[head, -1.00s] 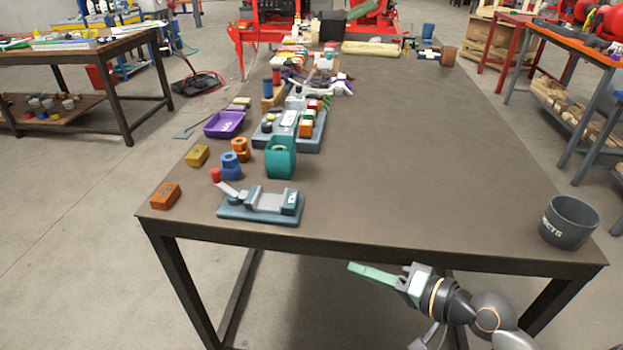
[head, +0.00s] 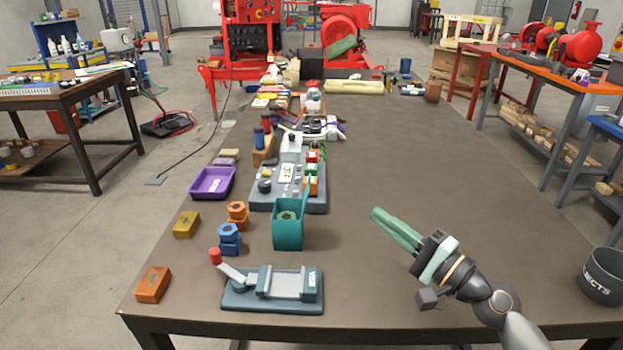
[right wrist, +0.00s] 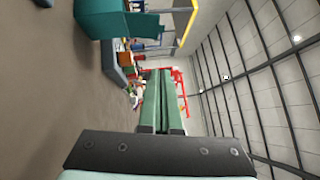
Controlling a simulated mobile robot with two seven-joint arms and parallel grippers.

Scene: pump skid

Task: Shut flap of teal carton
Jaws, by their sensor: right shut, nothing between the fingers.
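The teal carton (head: 287,235) stands upright on the table, left of the middle in the head view. Its top is open and something greenish shows inside. Its flap (head: 307,192) stands up along the right side. My right gripper (head: 376,214) is shut and empty, above the table to the right of the carton and apart from it. In the right wrist view the green fingers (right wrist: 161,75) lie together, and the carton (right wrist: 100,20) with its flap (right wrist: 142,25) shows at the top left. My left gripper is not in view.
A grey vise (head: 273,290) with a red-knobbed lever stands in front of the carton. Blue (head: 229,238) and orange nuts stand to its left, a grey fixture tray (head: 260,200) behind it. A dark bucket (head: 602,276) stands at the right edge. The table's middle is clear.

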